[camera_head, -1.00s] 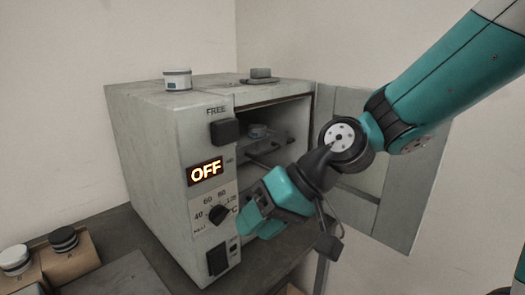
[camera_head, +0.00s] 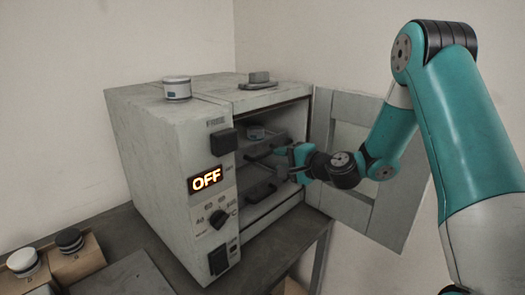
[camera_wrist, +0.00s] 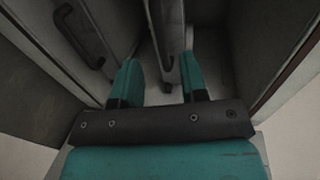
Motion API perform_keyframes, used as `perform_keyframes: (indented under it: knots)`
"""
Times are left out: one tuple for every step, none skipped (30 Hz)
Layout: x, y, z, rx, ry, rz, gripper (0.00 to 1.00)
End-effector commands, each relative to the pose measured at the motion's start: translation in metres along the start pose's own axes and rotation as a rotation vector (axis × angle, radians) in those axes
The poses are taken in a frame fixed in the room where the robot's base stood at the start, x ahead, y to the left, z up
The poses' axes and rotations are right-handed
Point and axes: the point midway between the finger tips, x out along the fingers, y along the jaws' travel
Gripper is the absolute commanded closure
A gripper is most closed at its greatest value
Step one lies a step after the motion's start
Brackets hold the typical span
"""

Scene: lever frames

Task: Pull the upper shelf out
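The upper shelf (camera_head: 272,142) is inside the open oven, with a dark handle (camera_head: 258,154) at its front and a small jar (camera_head: 256,132) on it. My gripper (camera_head: 284,155) is at the oven opening, close to the right end of this handle. In the wrist view, my gripper's two teal fingers (camera_wrist: 162,82) are apart. A shelf edge (camera_wrist: 163,42) with a dark piece (camera_wrist: 167,87) at its end shows between them. I cannot tell whether the fingers touch it.
The oven (camera_head: 160,150) reads OFF, and its door (camera_head: 385,215) stands open at the right. A lower shelf handle (camera_head: 262,192) is below. A jar (camera_head: 177,88) and a dark-grey piece (camera_head: 258,80) are on top. Small boxes (camera_head: 75,262) stand at the lower left.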

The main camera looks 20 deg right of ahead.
Motion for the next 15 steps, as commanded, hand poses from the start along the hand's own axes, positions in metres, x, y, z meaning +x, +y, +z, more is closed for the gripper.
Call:
perform_keyframes:
  knots:
    - [0.012, -0.004, 0.002, -0.002, -0.006, 0.001, 0.6]
    - [0.018, -0.004, 0.001, -0.002, -0.005, 0.001, 0.6]
    - [0.027, -0.004, 0.002, -0.002, -0.005, -0.001, 0.6]
    - [0.034, -0.004, 0.001, -0.002, -0.004, 0.001, 0.6]
    - [0.04, -0.004, 0.002, -0.002, -0.005, 0.001, 0.6]
    - [0.047, -0.003, 0.001, -0.002, -0.004, 0.001, 0.6]
    - [0.052, -0.003, 0.002, -0.002, -0.004, 0.0, 0.6]
    - [0.057, -0.003, 0.002, -0.002, -0.004, 0.0, 0.6]
    - [0.062, -0.003, 0.001, -0.001, -0.003, 0.0, 0.6]
    - [0.066, -0.002, 0.001, -0.001, -0.003, 0.0, 0.6]
    - [0.07, -0.002, 0.001, -0.003, -0.002, 0.0, 0.6]
    - [0.073, -0.002, 0.001, -0.001, -0.002, 0.001, 0.6]
    - [0.075, -0.001, 0.001, -0.001, -0.002, 0.001, 0.6]
    - [0.077, -0.001, 0.0, -0.001, -0.002, 0.0, 0.6]
    - [0.079, -0.001, 0.0, -0.001, -0.001, 0.001, 0.6]
